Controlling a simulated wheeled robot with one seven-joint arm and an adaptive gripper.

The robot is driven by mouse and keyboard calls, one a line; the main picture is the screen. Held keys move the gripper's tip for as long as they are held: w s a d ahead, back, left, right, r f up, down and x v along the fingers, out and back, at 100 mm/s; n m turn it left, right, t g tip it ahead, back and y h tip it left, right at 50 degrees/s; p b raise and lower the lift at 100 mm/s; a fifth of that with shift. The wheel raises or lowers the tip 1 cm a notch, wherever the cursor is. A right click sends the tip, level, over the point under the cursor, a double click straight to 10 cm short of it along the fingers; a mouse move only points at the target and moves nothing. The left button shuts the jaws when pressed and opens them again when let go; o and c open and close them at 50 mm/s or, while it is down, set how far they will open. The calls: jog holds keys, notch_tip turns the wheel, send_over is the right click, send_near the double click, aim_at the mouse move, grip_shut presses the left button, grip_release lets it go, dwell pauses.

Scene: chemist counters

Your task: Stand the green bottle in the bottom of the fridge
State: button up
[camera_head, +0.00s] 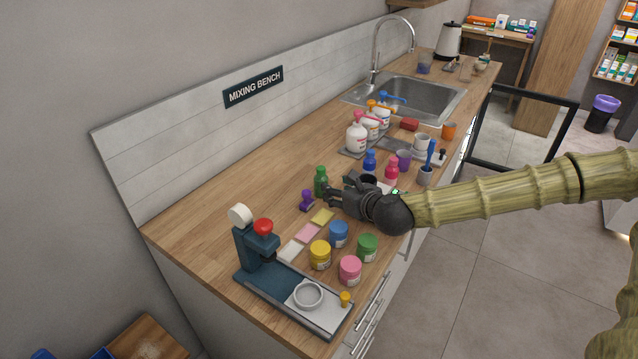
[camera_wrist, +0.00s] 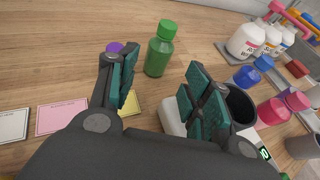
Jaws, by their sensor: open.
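The green bottle (camera_head: 321,181) stands upright on the wooden counter, left of my gripper (camera_head: 330,197) in the head view. In the wrist view the green bottle (camera_wrist: 160,49) stands just beyond the gap between the fingers of my gripper (camera_wrist: 158,92). The fingers are open with nothing between them, and I see no contact with the bottle. No open fridge compartment is recognisable in either view. A black open frame (camera_head: 522,128) stands at the counter's far right; I cannot tell whether it belongs to the fridge.
A purple stamp (camera_head: 307,200) stands close to the green bottle. Blue (camera_head: 370,162) and pink (camera_head: 391,170) bottles and a dark cup (camera_wrist: 239,104) stand right of it. Coloured jars (camera_head: 338,234) and sticky notes (camera_head: 308,233) are nearer the front.

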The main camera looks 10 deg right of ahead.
aim_at(321, 181)
jog(key=shift+p+x, duration=1.5)
jog(key=shift+x, duration=3.8)
jog(key=shift+f, duration=0.1)
jog(key=c, duration=0.9)
